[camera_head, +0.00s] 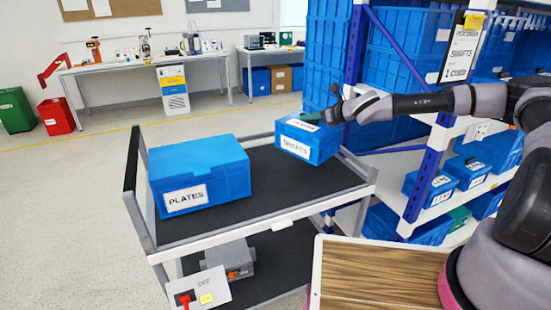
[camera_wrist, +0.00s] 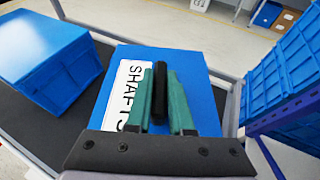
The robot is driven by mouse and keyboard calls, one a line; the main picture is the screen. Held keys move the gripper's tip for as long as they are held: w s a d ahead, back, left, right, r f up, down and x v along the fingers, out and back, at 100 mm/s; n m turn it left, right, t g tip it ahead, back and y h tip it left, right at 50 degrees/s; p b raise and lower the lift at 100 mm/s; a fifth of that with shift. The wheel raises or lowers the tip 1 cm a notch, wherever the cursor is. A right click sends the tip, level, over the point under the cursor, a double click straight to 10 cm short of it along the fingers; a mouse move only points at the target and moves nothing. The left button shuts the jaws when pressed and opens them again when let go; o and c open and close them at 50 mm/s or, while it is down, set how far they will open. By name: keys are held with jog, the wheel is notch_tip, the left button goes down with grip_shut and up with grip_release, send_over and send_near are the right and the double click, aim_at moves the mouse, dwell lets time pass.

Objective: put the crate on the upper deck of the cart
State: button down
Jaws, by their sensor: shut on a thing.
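The crate (camera_head: 320,154), small and blue with a white "SHAFTS" label, is at the right end of the cart's black upper deck (camera_head: 272,195). It looks level; I cannot tell whether its base touches the deck. My gripper (camera_head: 322,116) comes from the right and is shut on the crate's top. In the wrist view, the green fingers of my gripper (camera_wrist: 161,90) close on a black handle (camera_wrist: 160,78) on the blue crate (camera_wrist: 205,85). The larger blue PLATES box (camera_head: 225,180) stands on the deck to the left, with bare deck between.
A blue-posted shelf rack (camera_head: 432,165) with blue bins stands close behind and right of the cart. The lower deck holds a grey box (camera_head: 232,262). A panel with a red switch (camera_head: 203,290) marked OFF is at the cart's front. A wooden-topped surface (camera_head: 370,275) is nearest me.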

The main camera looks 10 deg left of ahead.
aim_at(332, 137)
notch_tip(332, 137, down, 9)
jog(key=shift+r, duration=0.2)
jog(key=shift+f, duration=0.15)
jog(key=c, duration=0.8)
grip_release()
jog(key=v, duration=1)
jog(key=shift+s+d+r, duration=0.1)
jog(key=shift+d+r, duration=0.15)
jog(key=shift+d, duration=0.05)
jog(key=shift+s+d+r, duration=0.25)
jog(key=shift+s+d, duration=0.2)
